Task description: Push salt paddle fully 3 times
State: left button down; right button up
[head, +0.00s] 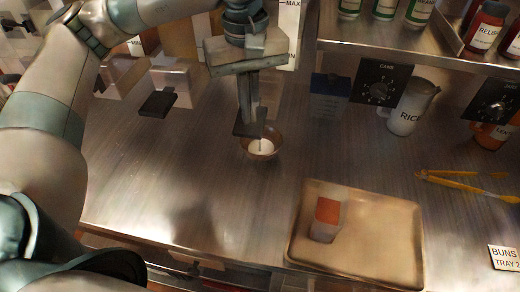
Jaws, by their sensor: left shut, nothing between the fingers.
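My left gripper (248,110) comes down from the top centre with its fingers shut and nothing between them. A dark flat piece at its fingertips looks like the salt paddle (245,130), but whether they touch or how far it is pushed cannot be told. A dispenser with MAX and MIN marks (291,35) stands behind, mostly hidden by my gripper. Just below is a small brown bowl (249,154) with white contents (262,148). A thin pale upright streak shows above the bowl; what it is cannot be told. My right gripper is not in view.
Another clear dispenser with a black paddle (158,103) stands to the left. A tray (385,275) holding a white and orange carton (327,214) lies front right. The front-left counter is clear.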

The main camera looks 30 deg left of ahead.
pick_arm(q)
jog(key=shift+f, duration=0.2)
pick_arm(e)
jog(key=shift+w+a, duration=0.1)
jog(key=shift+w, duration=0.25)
pick_arm(q)
jog(key=shift+r, duration=0.1)
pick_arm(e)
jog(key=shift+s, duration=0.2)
pick_arm(q)
jog(key=shift+r+p, duration=0.5)
jog(key=shift+r, duration=1.45)
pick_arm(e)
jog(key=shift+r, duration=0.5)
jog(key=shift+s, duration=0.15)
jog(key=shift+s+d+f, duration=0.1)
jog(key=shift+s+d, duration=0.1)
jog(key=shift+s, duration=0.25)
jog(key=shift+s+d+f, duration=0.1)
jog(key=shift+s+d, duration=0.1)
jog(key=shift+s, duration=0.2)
pick_arm(q)
jog(key=shift+f, duration=0.2)
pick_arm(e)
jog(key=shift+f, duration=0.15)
